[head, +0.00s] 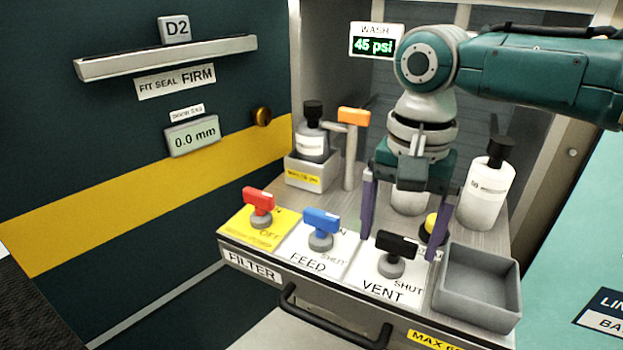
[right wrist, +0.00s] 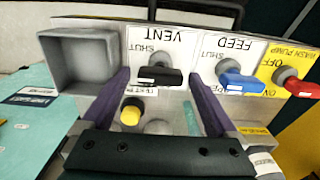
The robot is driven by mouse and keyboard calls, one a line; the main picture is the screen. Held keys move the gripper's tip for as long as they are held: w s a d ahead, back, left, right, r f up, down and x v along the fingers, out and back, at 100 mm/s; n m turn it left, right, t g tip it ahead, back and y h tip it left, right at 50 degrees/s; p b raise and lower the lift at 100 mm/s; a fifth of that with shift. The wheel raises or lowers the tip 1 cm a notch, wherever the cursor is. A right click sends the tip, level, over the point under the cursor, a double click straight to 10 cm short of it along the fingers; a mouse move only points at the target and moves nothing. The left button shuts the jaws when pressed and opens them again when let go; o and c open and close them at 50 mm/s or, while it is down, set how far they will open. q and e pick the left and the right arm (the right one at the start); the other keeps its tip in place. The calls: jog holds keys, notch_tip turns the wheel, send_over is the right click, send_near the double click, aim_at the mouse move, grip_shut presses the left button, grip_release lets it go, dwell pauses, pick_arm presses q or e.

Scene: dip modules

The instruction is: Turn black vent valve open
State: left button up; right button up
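The black vent valve (head: 396,246) stands on a white plate marked VENT and SHUT at the front of the bench. Its black handle lies roughly parallel to the bench's front edge, on a grey round base. My right gripper (head: 399,240) points down over it, open, with one purple finger toward each end of the handle. In the right wrist view the handle (right wrist: 160,77) lies crosswise between the spread fingers (right wrist: 159,72), with a gap on each side. I cannot tell whether the fingertips reach handle height. My left gripper is not in view.
The blue feed valve (head: 321,224) and red valve (head: 259,202) stand left of the vent valve. A grey open bin (head: 481,283) is close on the right. A yellow knob (right wrist: 130,116) and white bottles (head: 484,190) are behind. A dark handle bar (head: 335,325) runs along the front.

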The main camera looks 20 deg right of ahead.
jog(key=c, duration=1.2)
jog(key=n+p, duration=0.1)
jog(key=p, duration=0.1)
jog(key=n+p, duration=0.1)
jog(key=p, duration=0.1)
jog(key=shift+r, duration=0.3)
jog(key=shift+a+f+n+p, duration=0.1)
jog(key=shift+n+p, duration=0.65)
jog(key=shift+n, duration=0.25)
jog(key=n+p, duration=0.1)
jog(key=n, duration=0.2)
jog(key=shift+f+n, duration=0.15)
jog(key=shift+n, duration=0.25)
jog(key=n, duration=0.3)
jog(key=shift+n, duration=0.3)
jog(key=n, duration=0.4)
jog(key=shift+p, duration=0.35)
jog(key=shift+n, duration=1.5)
jog(key=o, duration=1.4)
jog(key=shift+c, duration=0.2)
